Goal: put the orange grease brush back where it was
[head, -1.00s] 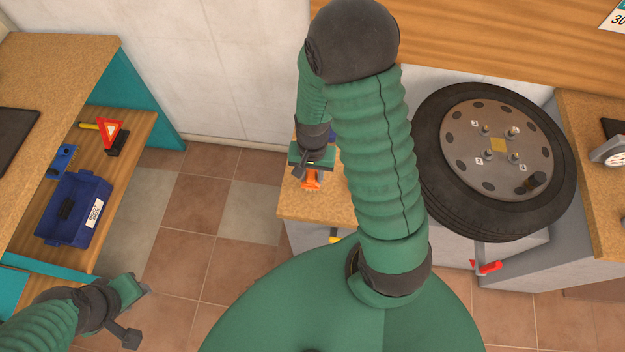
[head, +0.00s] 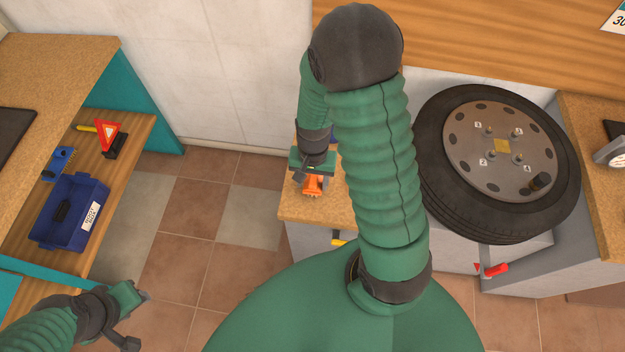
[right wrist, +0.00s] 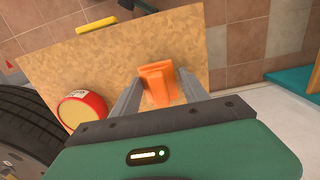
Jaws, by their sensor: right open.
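The orange grease brush (head: 313,185) is on the small cork-topped bench (head: 312,212), near its left side, partly hidden by my right gripper in the head view. My right gripper (head: 311,174) is open above the bench. In the right wrist view the brush (right wrist: 158,84) shows between the two spread fingers, with cork visible around it. I cannot tell whether a finger touches it. My left gripper (head: 140,293) is low at the left over the floor, away from the brush; its jaw opening is unclear.
A round red-rimmed container (right wrist: 82,109) stands on the bench left of the fingers in the wrist view. A tyre (head: 440,190) lies to the right. My right arm blocks part of the bench.

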